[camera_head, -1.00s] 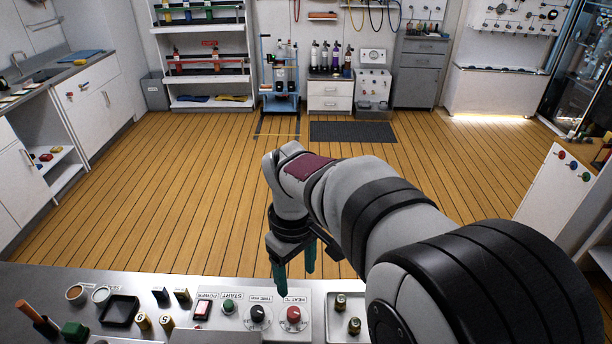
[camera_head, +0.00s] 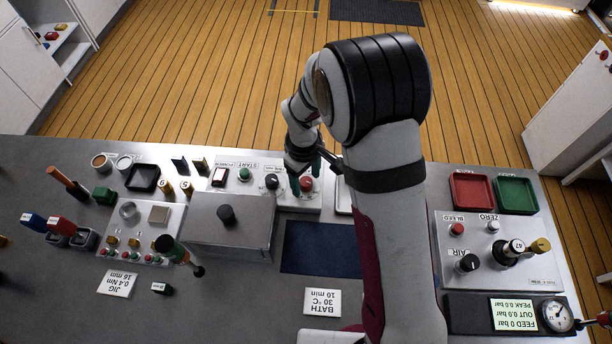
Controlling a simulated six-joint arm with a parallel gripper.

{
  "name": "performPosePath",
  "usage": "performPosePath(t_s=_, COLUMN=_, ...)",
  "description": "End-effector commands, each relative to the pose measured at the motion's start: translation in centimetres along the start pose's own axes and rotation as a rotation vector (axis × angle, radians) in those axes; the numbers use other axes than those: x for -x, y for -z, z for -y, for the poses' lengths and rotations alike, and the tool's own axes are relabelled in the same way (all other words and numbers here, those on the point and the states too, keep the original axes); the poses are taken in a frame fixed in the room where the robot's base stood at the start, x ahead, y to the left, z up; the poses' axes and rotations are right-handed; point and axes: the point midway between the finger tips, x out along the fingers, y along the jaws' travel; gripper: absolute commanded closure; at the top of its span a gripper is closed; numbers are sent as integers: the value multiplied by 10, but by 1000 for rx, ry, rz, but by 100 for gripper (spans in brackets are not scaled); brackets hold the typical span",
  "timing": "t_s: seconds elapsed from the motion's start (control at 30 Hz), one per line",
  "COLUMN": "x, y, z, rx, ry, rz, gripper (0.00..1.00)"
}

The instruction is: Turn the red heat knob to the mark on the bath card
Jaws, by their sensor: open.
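The red heat knob (camera_head: 305,184) sits at the right end of a light panel (camera_head: 284,201) at the bench's far edge. My gripper (camera_head: 304,188) is at the knob, its teal fingers open, one on the left and one at the upper right. I cannot tell whether they touch it. The knob's pointer and scale are too small or covered to read. The bath card (camera_head: 322,302), a white card reading "BATH 30 °C 10 min" upside down, lies on the bench below the dark blue mat.
Left of the heat knob are a black knob (camera_head: 272,182), a green start button (camera_head: 244,174) and a power switch (camera_head: 219,176). A grey lidded box (camera_head: 231,230) stands close below left. The blue mat (camera_head: 320,250) is clear. Red (camera_head: 472,191) and green (camera_head: 516,195) trays lie right.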

Motion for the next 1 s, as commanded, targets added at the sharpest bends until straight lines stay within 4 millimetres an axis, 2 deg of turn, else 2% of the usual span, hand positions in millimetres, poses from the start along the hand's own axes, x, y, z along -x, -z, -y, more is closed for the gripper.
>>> performPosePath(t_s=0.1, x=0, y=0, z=0, rx=0, ry=0, rz=0, gripper=32)
performPosePath(t_s=0.13, x=0, y=0, z=0, rx=0, ry=0, rz=0, gripper=36)
performPosePath(t_s=0.5, x=1, y=0, z=0, rx=0, ry=0, rz=0, gripper=100)
performPosePath(t_s=0.77, x=1, y=0, z=0, rx=-11, ry=0, rz=1, gripper=100)
performPosePath(t_s=1.0, x=1, y=0, z=0, rx=-109, ry=-1, rz=5, gripper=100)
